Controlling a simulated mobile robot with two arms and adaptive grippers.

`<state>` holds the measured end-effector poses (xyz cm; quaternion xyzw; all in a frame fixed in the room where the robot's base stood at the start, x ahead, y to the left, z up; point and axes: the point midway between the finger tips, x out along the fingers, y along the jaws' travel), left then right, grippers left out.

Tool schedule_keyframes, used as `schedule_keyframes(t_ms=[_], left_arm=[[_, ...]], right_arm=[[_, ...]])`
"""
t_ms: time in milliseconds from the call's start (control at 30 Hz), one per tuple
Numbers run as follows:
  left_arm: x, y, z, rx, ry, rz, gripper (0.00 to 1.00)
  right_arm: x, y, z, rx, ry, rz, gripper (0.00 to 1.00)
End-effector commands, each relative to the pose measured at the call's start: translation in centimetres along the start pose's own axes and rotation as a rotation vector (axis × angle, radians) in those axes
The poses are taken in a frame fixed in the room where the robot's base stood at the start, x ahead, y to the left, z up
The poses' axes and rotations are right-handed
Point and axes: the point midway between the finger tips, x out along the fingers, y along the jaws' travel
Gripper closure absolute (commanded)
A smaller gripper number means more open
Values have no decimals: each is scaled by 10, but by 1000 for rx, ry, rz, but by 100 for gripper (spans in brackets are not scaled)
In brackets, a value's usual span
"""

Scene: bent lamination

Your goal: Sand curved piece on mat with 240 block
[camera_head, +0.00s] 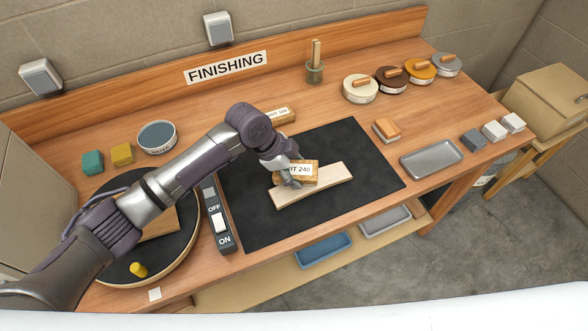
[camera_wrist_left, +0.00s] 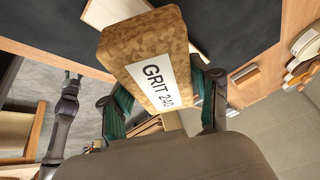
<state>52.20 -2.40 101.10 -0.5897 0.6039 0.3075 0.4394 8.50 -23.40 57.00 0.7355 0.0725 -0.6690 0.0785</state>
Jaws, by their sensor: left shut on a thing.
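The 240 block (camera_head: 311,177), tan with a white GRIT 240 label, is in my left gripper (camera_head: 287,178). In the left wrist view the block (camera_wrist_left: 140,55) sits between the green-padded fingers (camera_wrist_left: 165,105), which are shut on it. The pale curved piece (camera_head: 335,185) lies on the black mat (camera_head: 345,143). The block is over the piece's rear middle and hides part of it; I cannot tell whether they touch. The piece's edge shows beyond the block in the left wrist view (camera_wrist_left: 185,25).
Another labelled block (camera_head: 282,116) lies behind the mat, partly hidden by my arm. A switch box (camera_head: 219,222) stands at the mat's left, beside a round black disc (camera_head: 185,245). A wood-topped block (camera_head: 386,129) and grey tray (camera_head: 432,158) are right. The mat's right part is clear.

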Motion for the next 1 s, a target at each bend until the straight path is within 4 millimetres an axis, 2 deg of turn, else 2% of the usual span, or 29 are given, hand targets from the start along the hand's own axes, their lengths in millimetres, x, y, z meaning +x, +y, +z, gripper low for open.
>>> schedule_keyframes(t_ms=[33,100,267,700,1000], left_arm=[[-10,-2,-7,-1,1,-2,66],[-16,-3,-11,-4,0,-3,66],[-24,-5,-16,-8,-1,-5,66],[-23,-5,-16,-9,-1,-6,66],[-24,-5,-10,-28,-5,-12,66]], right_arm=[[-11,-5,-1,1,0,-7,60],[-18,-10,-2,1,0,-12,60],[-26,-9,-2,-1,0,-11,60],[-25,3,0,-1,-3,3,60],[-20,0,0,1,-3,0,60]])
